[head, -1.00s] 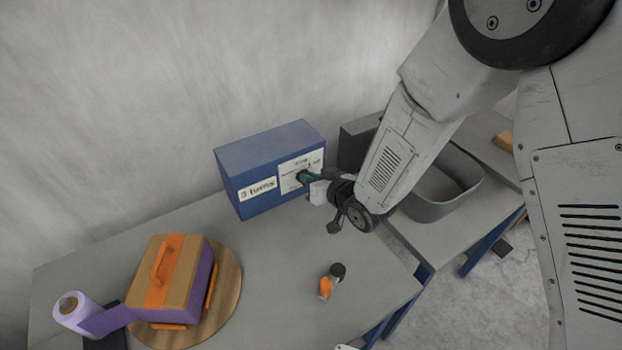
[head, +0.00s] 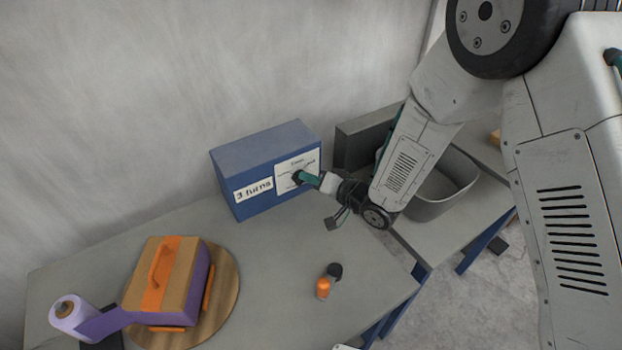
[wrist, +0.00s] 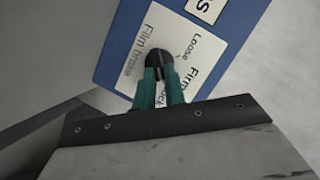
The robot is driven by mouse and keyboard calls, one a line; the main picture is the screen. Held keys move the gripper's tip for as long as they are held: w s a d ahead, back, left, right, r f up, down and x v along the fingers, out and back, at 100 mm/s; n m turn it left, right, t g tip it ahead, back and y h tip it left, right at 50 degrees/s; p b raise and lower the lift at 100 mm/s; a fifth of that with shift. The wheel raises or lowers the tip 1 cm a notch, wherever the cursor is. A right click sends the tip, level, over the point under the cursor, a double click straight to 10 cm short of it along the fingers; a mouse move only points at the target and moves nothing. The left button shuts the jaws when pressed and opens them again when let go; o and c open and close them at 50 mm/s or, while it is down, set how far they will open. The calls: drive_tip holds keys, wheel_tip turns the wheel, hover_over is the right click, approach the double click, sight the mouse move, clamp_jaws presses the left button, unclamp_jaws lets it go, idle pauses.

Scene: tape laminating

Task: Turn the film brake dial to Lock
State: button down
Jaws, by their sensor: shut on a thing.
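The blue box (head: 262,158) stands on the table against the wall, with a "3 turns" label and a white dial plate (head: 313,163) on its front. In the wrist view the plate (wrist: 186,35) reads "Film brake", "Loose", "Firm" and a partly covered word ending in "ock". The dark film brake dial (wrist: 158,54) sits on this plate. My gripper (wrist: 158,75) has its green fingers shut on the dial; in the head view my gripper (head: 303,178) reaches it from the right. Which mark the dial points to I cannot tell.
A box with an orange strap and purple film (head: 165,280) sits on a round wooden board (head: 228,290). A purple film roll (head: 72,312) lies at left. A small orange-and-black item (head: 324,286) stands near the front edge. A grey bin (head: 455,195) is at right.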

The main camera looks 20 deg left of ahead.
idle(0.4)
drive_tip(key=c, duration=1.5)
unclamp_jaws()
drive_tip(key=shift+o, duration=0.2)
drive_tip(key=shift+d, duration=0.1)
drive_tip(key=v, duration=0.7)
drive_tip(key=shift+s+d, duration=0.15)
drive_tip(key=shift+d, duration=0.2)
